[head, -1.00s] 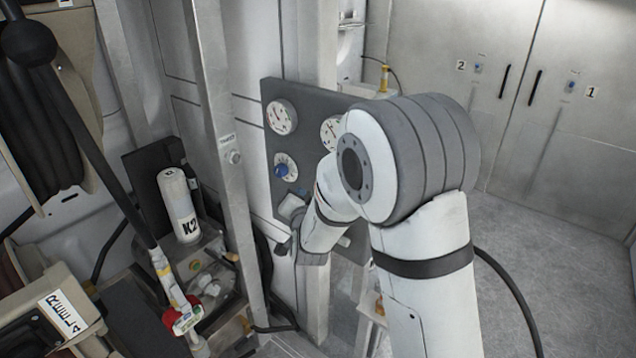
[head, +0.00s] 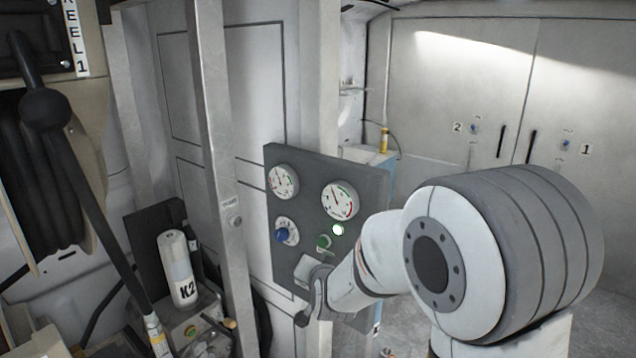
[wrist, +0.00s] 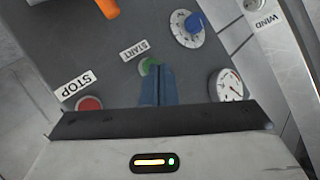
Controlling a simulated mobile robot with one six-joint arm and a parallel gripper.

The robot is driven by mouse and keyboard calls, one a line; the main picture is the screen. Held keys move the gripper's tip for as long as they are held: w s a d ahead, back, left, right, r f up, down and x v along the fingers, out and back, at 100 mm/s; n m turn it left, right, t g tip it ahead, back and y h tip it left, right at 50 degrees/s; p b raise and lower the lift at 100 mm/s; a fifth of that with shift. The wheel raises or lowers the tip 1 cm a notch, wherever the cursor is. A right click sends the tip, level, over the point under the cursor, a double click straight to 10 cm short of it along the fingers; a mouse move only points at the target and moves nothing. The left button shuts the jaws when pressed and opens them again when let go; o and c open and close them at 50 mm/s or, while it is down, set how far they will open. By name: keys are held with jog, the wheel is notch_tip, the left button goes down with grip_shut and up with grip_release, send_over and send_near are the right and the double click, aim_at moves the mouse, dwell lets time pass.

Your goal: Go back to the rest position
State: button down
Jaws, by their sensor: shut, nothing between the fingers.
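My gripper (head: 304,314) is in front of the lower part of a dark grey control panel (head: 300,180) in the head view. In the wrist view its two blue-grey fingers (wrist: 157,84) are together, with nothing between them. Their tips overlap the lower edge of the green START button (wrist: 149,67); I cannot tell whether they touch it. The red STOP button (wrist: 89,104) is at lower left, partly hidden by the gripper body. A blue knob (wrist: 194,22) and a gauge (wrist: 230,86) are at right.
A metal post (head: 222,150) stands left of the panel, with a white K2 bottle (head: 178,268) beyond it. A hose reel (head: 45,170) fills the far left. Grey cabinet doors (head: 450,80) stand at the back right. A lamp (head: 338,229) on the panel glows.

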jog(key=s+d+n+g, duration=0.1)
jog(key=s+d+g, duration=0.2)
jog(key=s, duration=0.7)
jog(key=s+d+r+n+g+h, duration=0.1)
jog(key=s+d+n+g, duration=0.1)
jog(key=s+d+g, duration=0.2)
jog(key=s+d+r+n+g+h, duration=0.1)
jog(key=s+d+g, duration=0.2)
jog(key=s+d, duration=0.5)
jog(key=s, duration=0.8)
jog(key=shift+s+d+r, duration=0.15)
jog(key=shift+d+r, duration=0.05)
jog(key=shift+d, duration=0.05)
